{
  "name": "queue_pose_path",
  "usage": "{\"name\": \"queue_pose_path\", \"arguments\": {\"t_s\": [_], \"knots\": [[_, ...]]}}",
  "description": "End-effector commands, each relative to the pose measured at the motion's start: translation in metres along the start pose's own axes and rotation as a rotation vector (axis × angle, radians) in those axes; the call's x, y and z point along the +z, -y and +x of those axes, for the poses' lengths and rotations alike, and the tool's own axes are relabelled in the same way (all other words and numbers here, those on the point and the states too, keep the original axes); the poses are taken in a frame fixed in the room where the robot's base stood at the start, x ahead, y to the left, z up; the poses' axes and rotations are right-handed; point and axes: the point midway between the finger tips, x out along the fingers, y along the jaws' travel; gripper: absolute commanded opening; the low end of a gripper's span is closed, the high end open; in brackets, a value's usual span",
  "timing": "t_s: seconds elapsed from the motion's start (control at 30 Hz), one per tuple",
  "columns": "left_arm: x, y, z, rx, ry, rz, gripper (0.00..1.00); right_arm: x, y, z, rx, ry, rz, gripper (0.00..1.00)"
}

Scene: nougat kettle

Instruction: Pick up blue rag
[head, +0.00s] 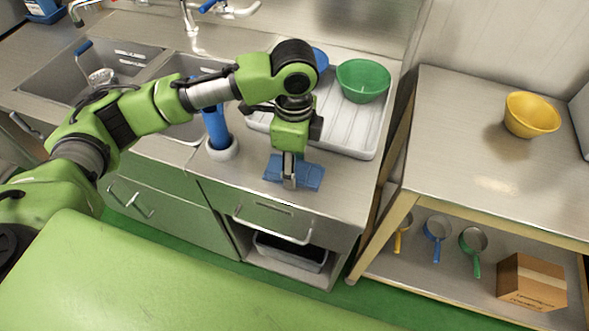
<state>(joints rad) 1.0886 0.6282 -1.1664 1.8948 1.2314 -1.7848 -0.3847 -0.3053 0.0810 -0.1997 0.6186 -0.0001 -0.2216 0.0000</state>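The blue rag (311,177) lies flat on the steel counter, near its front edge, below the drying tray. My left gripper (289,183) points down over the middle of the rag and hides part of it. Its fingers look close together, but I cannot tell whether they are shut on the cloth or just above it. My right gripper is not in view.
A white drying tray (375,118) behind the rag holds a green bowl (363,80) and a blue bowl (321,60). A blue-handled item (216,128) stands in a white holder (222,150) left of the gripper. A steel table (460,130) with a yellow bowl (532,114) is at right.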

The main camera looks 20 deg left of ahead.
Motion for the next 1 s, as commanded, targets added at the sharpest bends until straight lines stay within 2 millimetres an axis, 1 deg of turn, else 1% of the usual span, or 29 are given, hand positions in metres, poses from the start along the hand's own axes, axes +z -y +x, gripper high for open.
{"name": "queue_pose_path", "arguments": {"t_s": [0.27, 0.37, 0.47, 0.6, 0.67, 0.77, 0.87, 0.9, 1.0], "knots": [[0.000, 0.000, 0.000, 0.000, 0.000, 0.000, 0.25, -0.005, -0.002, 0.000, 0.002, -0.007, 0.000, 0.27], [0.000, 0.000, -0.003, 0.000, 0.000, 0.000, 0.25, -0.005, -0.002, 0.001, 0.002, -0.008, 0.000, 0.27], [-0.001, 0.001, -0.011, -0.002, -0.002, 0.001, 0.25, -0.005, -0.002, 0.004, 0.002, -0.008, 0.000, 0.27], [-0.001, 0.001, -0.031, -0.004, -0.002, 0.001, 0.25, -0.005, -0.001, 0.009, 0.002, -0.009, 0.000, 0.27], [-0.002, -0.009, -0.043, -0.003, -0.003, 0.004, 0.25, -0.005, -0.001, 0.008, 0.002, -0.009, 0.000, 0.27], [-0.002, -0.027, -0.065, -0.005, -0.004, 0.005, 0.25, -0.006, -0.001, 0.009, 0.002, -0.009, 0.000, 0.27], [-0.002, -0.047, -0.089, -0.006, -0.002, 0.006, 0.25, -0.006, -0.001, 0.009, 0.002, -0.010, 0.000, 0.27], [-0.001, -0.057, -0.096, -0.006, -0.001, 0.008, 0.25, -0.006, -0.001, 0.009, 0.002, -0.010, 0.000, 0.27], [-0.001, -0.083, -0.107, -0.006, 0.001, 0.006, 0.25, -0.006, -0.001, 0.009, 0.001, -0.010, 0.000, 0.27]]}}
